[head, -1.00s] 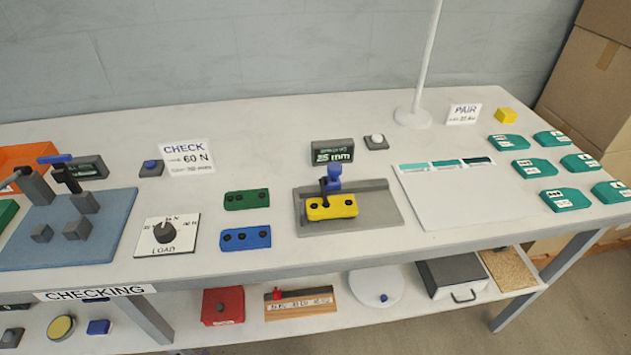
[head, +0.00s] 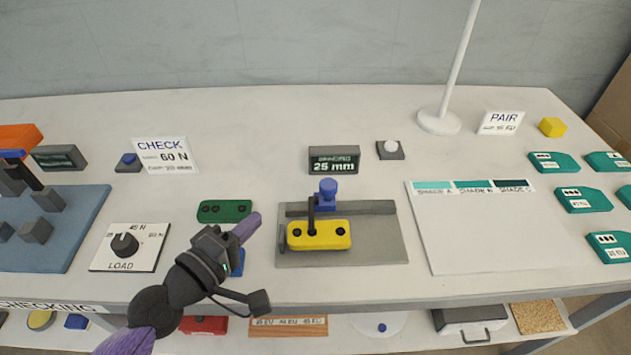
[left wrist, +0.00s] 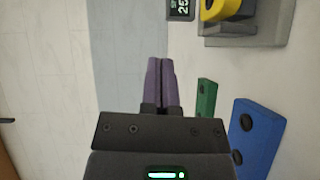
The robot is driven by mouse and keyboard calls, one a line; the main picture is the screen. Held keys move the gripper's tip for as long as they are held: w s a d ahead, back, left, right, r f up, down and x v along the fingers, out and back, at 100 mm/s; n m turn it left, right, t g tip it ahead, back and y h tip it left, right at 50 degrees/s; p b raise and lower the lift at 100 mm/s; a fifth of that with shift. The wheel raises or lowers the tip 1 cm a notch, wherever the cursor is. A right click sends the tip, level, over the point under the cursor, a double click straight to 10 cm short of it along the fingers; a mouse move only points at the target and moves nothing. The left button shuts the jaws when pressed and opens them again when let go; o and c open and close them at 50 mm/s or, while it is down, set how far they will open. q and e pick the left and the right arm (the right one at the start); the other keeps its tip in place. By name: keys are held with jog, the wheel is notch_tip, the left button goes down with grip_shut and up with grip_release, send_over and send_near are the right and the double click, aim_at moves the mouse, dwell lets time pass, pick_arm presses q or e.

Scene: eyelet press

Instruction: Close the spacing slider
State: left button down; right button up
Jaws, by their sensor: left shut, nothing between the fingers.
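The spacing slider shows in the head view as a blue knob (head: 328,190) on a grey rail (head: 365,208) at the back of a grey plate (head: 382,248). A yellow block (head: 319,235) with dark holes lies on the plate, with a dark upright post at its left part. A display (head: 334,160) behind reads 25 mm. My left gripper (head: 250,224) is shut and empty, left of the plate and above the blue block. Its purple fingers also show in the left wrist view (left wrist: 161,80). My right gripper is out of view.
A green block (head: 224,211) and a blue block (left wrist: 255,135) lie left of the plate. The LOAD dial (head: 125,244) is farther left. A white panel (head: 500,245) with shade strips lies right. A grey button box (head: 390,150) and a lamp pole (head: 440,122) stand behind.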

aim_at(324, 208)
pick_arm(q)
jog(key=x, duration=0.7)
jog(key=shift+w+d+f, duration=0.1)
jog(key=shift+w+d, duration=0.05)
jog(key=shift+w, duration=0.05)
jog(key=d, duration=0.1)
jog(key=w+d, duration=0.1)
jog(key=d, duration=0.1)
jog(key=shift+d+f, duration=0.15)
jog(key=shift+d, duration=0.15)
jog(key=shift+w+d, duration=0.1)
jog(key=shift+d, duration=0.25)
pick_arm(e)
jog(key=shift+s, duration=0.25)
pick_arm(q)
jog(key=shift+d, duration=0.1)
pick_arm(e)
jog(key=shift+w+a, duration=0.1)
